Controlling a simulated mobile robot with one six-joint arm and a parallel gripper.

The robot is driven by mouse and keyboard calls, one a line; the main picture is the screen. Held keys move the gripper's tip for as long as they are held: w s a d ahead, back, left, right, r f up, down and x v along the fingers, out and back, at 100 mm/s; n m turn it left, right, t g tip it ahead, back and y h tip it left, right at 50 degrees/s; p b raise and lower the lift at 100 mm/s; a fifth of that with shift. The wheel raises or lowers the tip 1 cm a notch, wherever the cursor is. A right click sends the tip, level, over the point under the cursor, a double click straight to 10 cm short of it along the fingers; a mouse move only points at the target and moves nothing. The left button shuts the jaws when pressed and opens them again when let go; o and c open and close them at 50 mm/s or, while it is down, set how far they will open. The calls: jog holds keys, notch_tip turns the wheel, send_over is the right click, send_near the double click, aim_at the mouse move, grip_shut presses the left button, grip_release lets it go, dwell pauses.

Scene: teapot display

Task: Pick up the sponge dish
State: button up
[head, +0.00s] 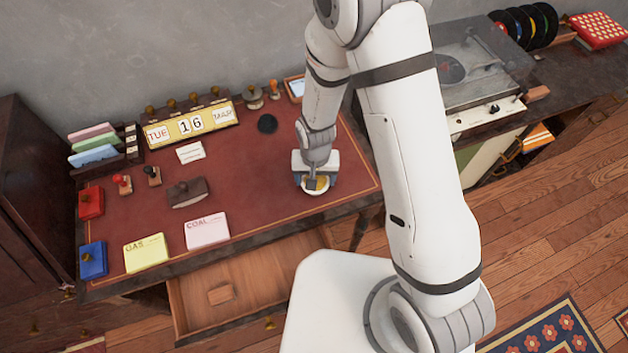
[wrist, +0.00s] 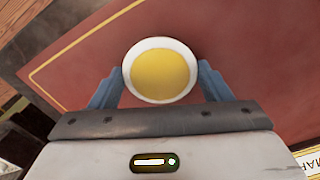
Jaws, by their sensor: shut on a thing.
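The sponge dish is a small round white dish (wrist: 160,44) with a yellow sponge (wrist: 160,73) filling it. In the wrist view it sits between the two blue-grey fingers of my gripper (wrist: 160,84), which is shut on it. In the head view my gripper (head: 316,180) points down at the right part of the desk, and the dish (head: 316,191) shows just at its fingertips. I cannot tell whether the dish touches the desk top.
The red desk top (head: 245,165) is open around the dish. A yellow card (head: 146,253), a pink card (head: 206,230) and a brown blotter (head: 187,192) lie to the left. A calendar (head: 190,125) stands at the back. An open drawer (head: 235,285) juts out below the front edge.

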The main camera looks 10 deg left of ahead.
jog(key=shift+c, duration=1)
jog(key=shift+r, duration=0.1)
